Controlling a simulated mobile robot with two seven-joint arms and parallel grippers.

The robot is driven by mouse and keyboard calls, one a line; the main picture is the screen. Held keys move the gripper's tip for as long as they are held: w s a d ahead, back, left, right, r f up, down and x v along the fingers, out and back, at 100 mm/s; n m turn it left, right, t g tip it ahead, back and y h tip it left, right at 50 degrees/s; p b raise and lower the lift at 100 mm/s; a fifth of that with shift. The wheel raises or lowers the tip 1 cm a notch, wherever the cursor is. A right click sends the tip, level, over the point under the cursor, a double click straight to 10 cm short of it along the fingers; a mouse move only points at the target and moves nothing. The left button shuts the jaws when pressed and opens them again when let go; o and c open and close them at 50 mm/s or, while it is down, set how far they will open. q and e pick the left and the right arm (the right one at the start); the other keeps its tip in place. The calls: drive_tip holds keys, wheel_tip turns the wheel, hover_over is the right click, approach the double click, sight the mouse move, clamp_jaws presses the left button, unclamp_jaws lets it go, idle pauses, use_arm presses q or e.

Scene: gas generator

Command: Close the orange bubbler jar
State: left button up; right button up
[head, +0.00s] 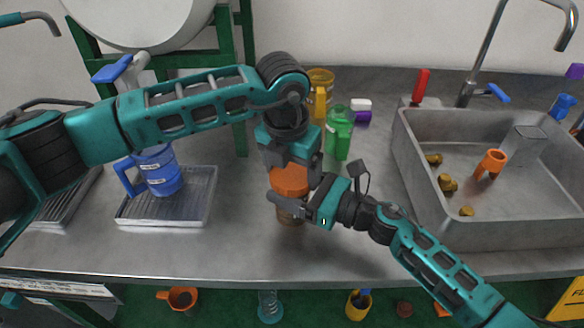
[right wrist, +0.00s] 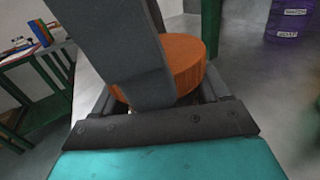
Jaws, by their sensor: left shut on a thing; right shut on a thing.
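The orange lid (head: 289,181) sits at the top of the jar (head: 291,216), whose brownish lower part stands on the counter near its front edge. My left gripper (head: 290,170) reaches down from above and is shut on the orange lid. My right gripper (head: 288,204) comes in from the right, lower down, and is shut on the jar just below the lid. In the right wrist view the ribbed orange lid (right wrist: 188,62) shows behind a dark finger. The grippers hide most of the jar, so I cannot tell how tightly the lid is seated.
A green bottle (head: 339,132) and a yellow mug (head: 319,92) stand behind the jar. A blue jug (head: 159,169) stands on a metal tray (head: 203,208) at left. The sink (head: 480,236) is at right. Counter beside the jar is clear.

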use_arm(q)
drive_tip(key=shift+r, duration=0.2)
use_arm(e)
drive_tip(key=shift+r, duration=0.1)
use_arm(q)
drive_tip(key=shift+f, duration=0.4)
idle(0.5)
drive_tip(key=shift+a+f, duration=0.1)
drive_tip(key=shift+f, duration=0.45)
use_arm(e)
drive_tip(key=shift+s+r, duration=0.1)
use_arm(q)
drive_tip(key=o, duration=0.9)
drive_tip(key=shift+r, duration=0.1)
drive_tip(key=shift+r, duration=0.25)
drive_tip(key=shift+s+r, duration=0.15)
drive_tip(key=shift+r, duration=0.8)
drive_tip(key=shift+s+r, duration=0.1)
drive_tip(key=shift+r, duration=0.85)
drive_tip(key=c, duration=1.4)
drive_tip(key=shift+f, duration=0.25)
